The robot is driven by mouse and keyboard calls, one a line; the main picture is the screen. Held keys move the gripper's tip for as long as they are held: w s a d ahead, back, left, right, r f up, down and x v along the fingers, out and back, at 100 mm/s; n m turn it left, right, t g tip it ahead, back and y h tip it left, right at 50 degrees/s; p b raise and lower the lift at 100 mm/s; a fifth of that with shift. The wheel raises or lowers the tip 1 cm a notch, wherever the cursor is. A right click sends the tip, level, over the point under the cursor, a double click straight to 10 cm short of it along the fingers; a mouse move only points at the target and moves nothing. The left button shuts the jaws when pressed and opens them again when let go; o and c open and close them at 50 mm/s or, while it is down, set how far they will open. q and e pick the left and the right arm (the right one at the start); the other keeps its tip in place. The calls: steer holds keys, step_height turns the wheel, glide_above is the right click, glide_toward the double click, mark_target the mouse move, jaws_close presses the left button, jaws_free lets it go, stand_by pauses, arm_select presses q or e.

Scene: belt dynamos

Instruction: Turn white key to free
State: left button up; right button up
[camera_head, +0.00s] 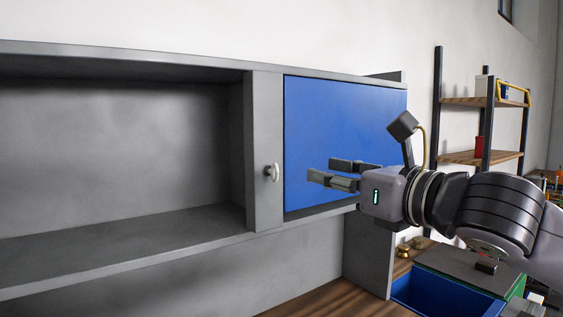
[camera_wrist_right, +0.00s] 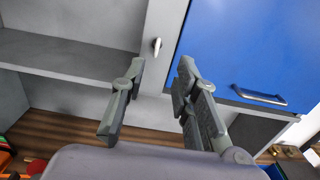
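The white key (camera_head: 273,171) sits on the grey upright between the open shelf and the blue door (camera_head: 345,130). It also shows in the right wrist view (camera_wrist_right: 157,45), beyond my fingers and between them. My right gripper (camera_head: 325,171) is in front of the blue door, to the right of the key and apart from it. In the right wrist view its two fingers (camera_wrist_right: 158,78) are spread with nothing between them. My left gripper is not in the head view.
The open grey compartment (camera_head: 120,220) at the left is empty. Below the cabinet are a wooden worktop (camera_head: 325,300) and a blue bin (camera_head: 440,298). A metal handle (camera_wrist_right: 260,96) is on the blue door. A shelf rack (camera_head: 482,102) stands at the right.

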glide_toward(278, 165)
steer(key=p+x, duration=0.2)
steer(key=x, duration=0.6)
steer(key=shift+r, duration=0.15)
steer(key=shift+w+a, duration=0.25)
steer(key=shift+w, duration=0.2)
steer(key=c, duration=0.6)
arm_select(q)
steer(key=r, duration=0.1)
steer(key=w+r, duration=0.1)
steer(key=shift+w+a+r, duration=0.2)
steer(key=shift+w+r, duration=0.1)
arm_select(e)
jaws_close()
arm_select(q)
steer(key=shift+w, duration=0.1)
